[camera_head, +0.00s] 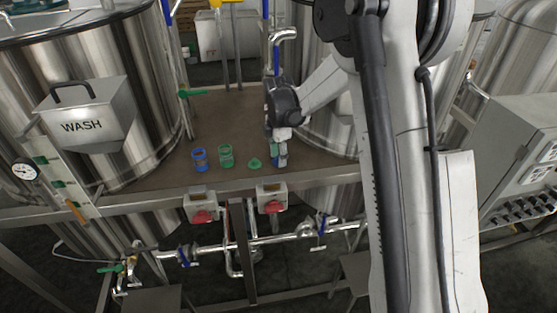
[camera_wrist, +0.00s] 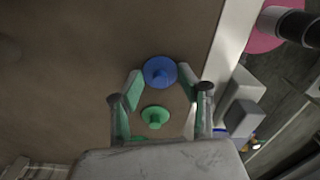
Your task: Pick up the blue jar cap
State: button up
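The blue jar cap (camera_wrist: 160,72) is a round disc with a raised knob, lying on the brown platform in the wrist view. My gripper (camera_wrist: 159,76) is open, and its two fingertips appear on either side of this cap; I cannot tell whether they touch it or how far above the platform they are. In the head view my gripper (camera_head: 279,160) points down at the platform, and the blue cap is not clearly visible there.
A green cap (camera_wrist: 155,117) lies near the blue one; it also shows in the head view (camera_head: 255,163). Steel tanks (camera_head: 150,100) flank the platform (camera_head: 235,115). Red-knobbed boxes (camera_head: 271,198) line its front edge.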

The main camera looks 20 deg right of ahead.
jog(key=c, duration=0.8)
jog(key=shift+c, duration=0.2)
jog(key=shift+r, duration=0.15)
